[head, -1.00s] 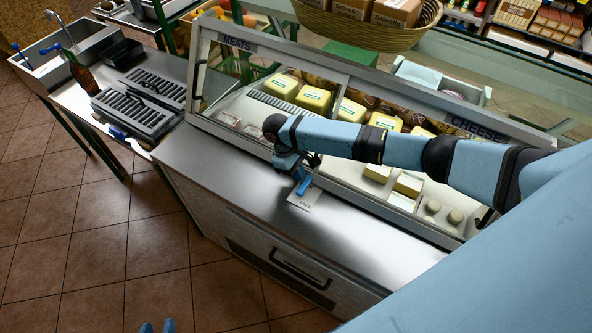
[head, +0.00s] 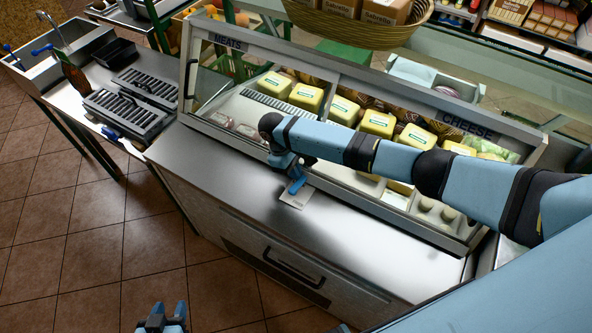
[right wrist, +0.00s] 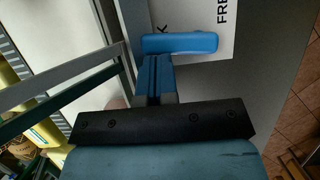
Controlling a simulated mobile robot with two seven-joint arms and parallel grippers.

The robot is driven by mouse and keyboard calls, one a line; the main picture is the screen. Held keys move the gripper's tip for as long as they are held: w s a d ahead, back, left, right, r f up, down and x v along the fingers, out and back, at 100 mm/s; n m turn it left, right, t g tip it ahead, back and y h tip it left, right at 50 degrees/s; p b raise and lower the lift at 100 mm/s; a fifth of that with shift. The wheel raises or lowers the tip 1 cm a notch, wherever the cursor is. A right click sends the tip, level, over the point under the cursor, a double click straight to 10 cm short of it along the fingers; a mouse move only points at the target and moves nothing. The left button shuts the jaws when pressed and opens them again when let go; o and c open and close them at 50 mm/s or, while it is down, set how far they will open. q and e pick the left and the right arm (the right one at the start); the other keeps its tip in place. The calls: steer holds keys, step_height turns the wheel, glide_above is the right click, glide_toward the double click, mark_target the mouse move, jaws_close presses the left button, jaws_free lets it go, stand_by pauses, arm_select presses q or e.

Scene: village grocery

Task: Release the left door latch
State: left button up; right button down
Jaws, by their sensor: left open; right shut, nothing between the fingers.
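The glass display case has a MEATS door (head: 265,75) on the left and a CHEESE door (head: 440,130) on the right. A black upright handle (head: 190,80) is at the MEATS door's left edge; I cannot make out a separate latch. My right gripper (head: 298,186) is shut and empty, low over the steel counter in front of the case, beside a white card (head: 295,199). In the right wrist view its blue fingers (right wrist: 172,50) overlap the lettered card (right wrist: 207,22); contact is unclear. My left gripper (head: 161,320) is open and empty over the floor, at the bottom edge.
The steel counter (head: 215,160) is mostly bare. Below it is a front panel with a black handle (head: 293,268). A side table with black slotted trays (head: 130,105) and a sink (head: 50,55) is at the left. A basket (head: 355,28) stands above the case. Tiled floor is open at lower left.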

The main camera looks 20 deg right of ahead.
steer(key=shift+a, duration=0.1)
steer(key=shift+w+a, duration=0.1)
steer(key=shift+a, duration=0.6)
